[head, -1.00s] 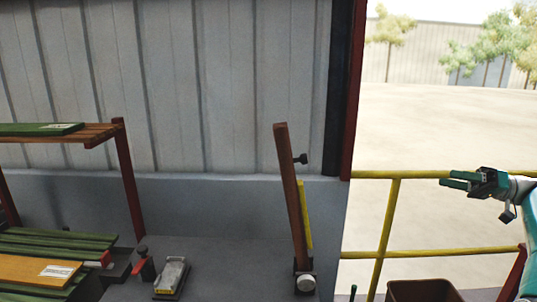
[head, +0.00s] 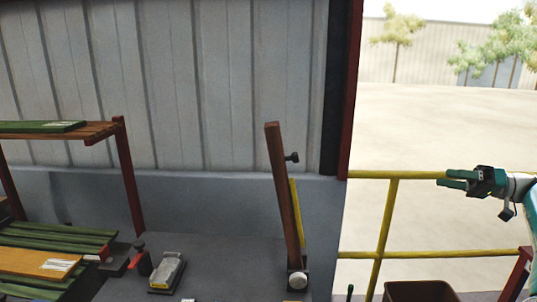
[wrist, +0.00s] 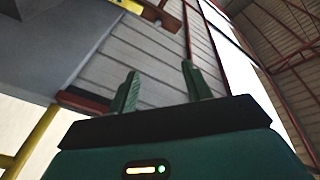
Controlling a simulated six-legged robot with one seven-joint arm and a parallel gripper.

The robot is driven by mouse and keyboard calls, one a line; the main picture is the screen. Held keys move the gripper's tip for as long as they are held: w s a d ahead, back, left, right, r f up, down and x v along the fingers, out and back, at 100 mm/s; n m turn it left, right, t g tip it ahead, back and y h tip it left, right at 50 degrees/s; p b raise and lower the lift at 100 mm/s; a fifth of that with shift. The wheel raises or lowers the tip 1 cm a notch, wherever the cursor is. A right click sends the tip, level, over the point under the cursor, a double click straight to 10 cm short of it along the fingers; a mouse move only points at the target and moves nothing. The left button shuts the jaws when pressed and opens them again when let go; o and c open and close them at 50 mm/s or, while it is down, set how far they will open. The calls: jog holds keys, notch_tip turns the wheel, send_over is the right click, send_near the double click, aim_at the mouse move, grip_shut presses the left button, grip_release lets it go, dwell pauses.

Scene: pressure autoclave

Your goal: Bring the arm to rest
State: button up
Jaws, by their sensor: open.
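My gripper (head: 452,180) is at the right of the head view, held out level in the air in front of the yellow railing and the pale ground outside. Its two green fingers are apart and nothing is between them. In the wrist view the fingers of my gripper (wrist: 158,90) stand up with a clear gap, and wall panels show behind them. My teal and white arm runs off the right edge of the head view.
A yellow railing (head: 385,225) crosses the opening at the right. A brown bin (head: 420,291) stands below my gripper. A tilted wooden post (head: 283,190) rises from the grey surface. A shelf with green boards (head: 45,127) is at the left.

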jog(key=w+a+m+g+h, duration=0.25)
jog(key=a+h, duration=0.35)
jog(key=a, duration=1.8)
jog(key=s+a+f+m+h, duration=0.25)
jog(key=s+a+h, duration=0.25)
jog(key=s+a, duration=0.5)
jog(key=s+f+t+h, duration=0.1)
jog(key=s+f+h, duration=0.2)
jog(key=s, duration=0.9)
jog(key=s+d+f+t+h, duration=0.1)
jog(key=s+f+h, duration=0.2)
jog(key=s+f, duration=0.6)
jog(key=s, duration=0.3)
jog(key=shift+s+d, duration=0.25)
jog(key=shift+d, duration=0.05)
jog(key=shift+w+t, duration=0.1)
jog(key=shift+t, duration=0.15)
